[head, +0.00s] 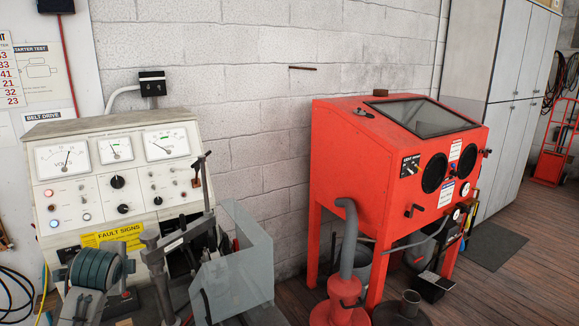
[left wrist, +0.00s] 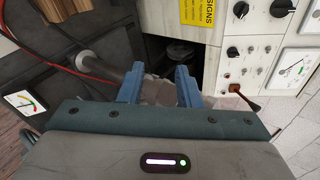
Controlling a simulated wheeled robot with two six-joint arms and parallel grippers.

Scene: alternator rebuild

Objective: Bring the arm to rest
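My left gripper (left wrist: 160,80) shows in the left wrist view, with its two blue fingers set well apart. A brownish-grey, partly see-through shape lies between and beyond the fingers; I cannot tell what it is, and I see no finger closed on it. The gripper points toward the front of the test bench, with the yellow fault sign (left wrist: 197,12) and a dark opening beyond the fingers. My right gripper is in neither view.
A red blasting cabinet (head: 335,165) stands to the right. Red cable (left wrist: 65,62) runs near the gripper.

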